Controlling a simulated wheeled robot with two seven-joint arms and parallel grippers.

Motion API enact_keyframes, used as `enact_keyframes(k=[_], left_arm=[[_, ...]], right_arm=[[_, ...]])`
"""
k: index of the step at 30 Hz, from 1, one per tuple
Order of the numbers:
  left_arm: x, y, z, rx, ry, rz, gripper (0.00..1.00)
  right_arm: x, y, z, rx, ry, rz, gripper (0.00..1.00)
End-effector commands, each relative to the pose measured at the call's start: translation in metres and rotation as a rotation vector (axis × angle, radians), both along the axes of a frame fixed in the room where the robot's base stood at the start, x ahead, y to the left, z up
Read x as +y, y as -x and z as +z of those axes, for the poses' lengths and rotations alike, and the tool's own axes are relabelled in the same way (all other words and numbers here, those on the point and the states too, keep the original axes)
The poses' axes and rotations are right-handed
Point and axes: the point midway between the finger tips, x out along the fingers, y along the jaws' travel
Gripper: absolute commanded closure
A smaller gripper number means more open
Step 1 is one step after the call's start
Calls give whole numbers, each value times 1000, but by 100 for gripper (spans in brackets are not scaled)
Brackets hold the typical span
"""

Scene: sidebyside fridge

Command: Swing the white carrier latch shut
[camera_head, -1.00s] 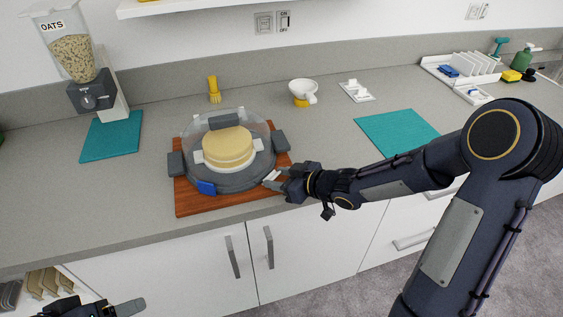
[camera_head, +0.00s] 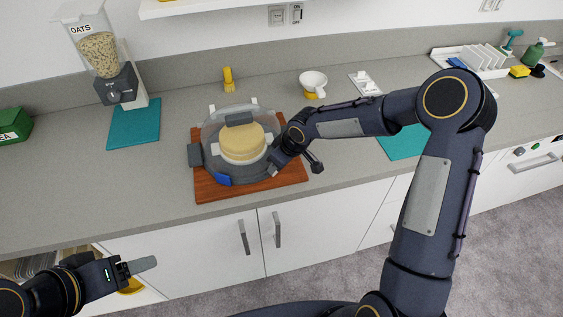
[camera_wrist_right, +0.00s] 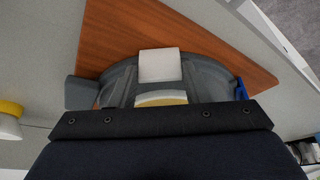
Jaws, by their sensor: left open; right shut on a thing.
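The cake carrier (camera_head: 205,160) has a clear dome over a pale layered cake (camera_head: 242,143), with grey latches and a blue latch (camera_head: 222,180) around its rim. The white latch (camera_wrist_right: 160,65) shows in the right wrist view, at the rim just ahead of the gripper's dark body; the arm mostly hides it in the head view. My right gripper (camera_head: 275,167) is at the carrier's right side, shut on the white latch; its fingertips are hard to make out. My left gripper (camera_head: 138,267) is open and empty, low at the left, in front of the counter.
The carrier stands on a wooden board (camera_head: 240,192) near the counter's front edge. Behind it are a yellow brush (camera_head: 228,80) and a white cup (camera_head: 313,82). An oats dispenser (camera_head: 104,70) and teal mat (camera_head: 134,122) stand left. The counter in front of the mat is clear.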

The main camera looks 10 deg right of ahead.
Motion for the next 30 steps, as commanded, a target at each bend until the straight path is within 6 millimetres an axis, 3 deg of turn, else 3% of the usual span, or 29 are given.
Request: enact_keyframes(k=[17, 18, 23, 30], left_arm=[[0, 0, 0, 0, 0, 0, 35], [0, 0, 0, 0, 0, 0, 35], [0, 0, 0, 0, 0, 0, 35], [0, 0, 0, 0, 0, 0, 35]], right_arm=[[2, -2, 0, 26, 22, 2, 80], [2, -2, 0, 26, 22, 2, 56], [1, -2, 0, 26, 22, 2, 35], [1, -2, 0, 27, 21, 1, 35]])
